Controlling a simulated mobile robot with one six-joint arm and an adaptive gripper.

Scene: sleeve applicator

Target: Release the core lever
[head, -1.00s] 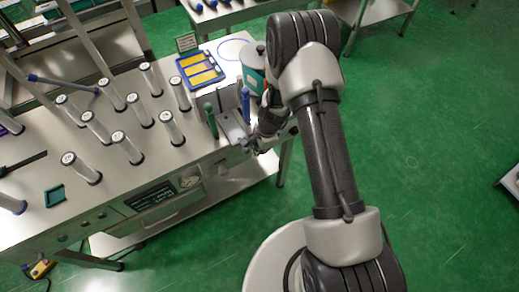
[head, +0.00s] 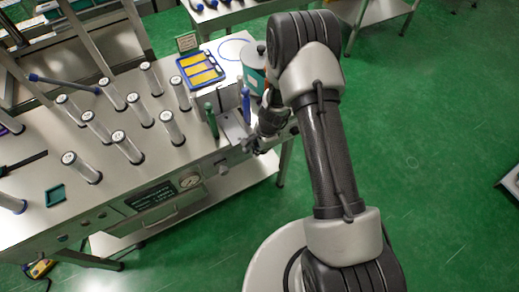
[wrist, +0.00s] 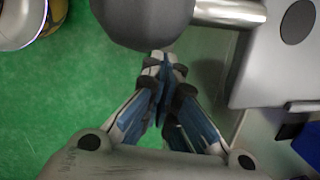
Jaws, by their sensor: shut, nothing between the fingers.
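My gripper (wrist: 163,68) is shut and empty in the wrist view, its fingertips together just below a dark grey rounded knob (wrist: 143,20) on a shiny metal rod (wrist: 230,12). I cannot tell whether the fingertips touch the knob, or whether it is the core lever. In the head view my gripper (head: 252,143) is at the applicator's (head: 232,127) front right corner, partly hidden by my wrist. A green upright handle (head: 211,121) and a blue upright handle (head: 246,104) stand on the applicator, to the left of my arm.
The bench (head: 110,185) holds several clear capped tubes, a blue tray with yellow strips (head: 201,69) and a teal canister (head: 254,68) close behind my wrist. Green floor is free at the right.

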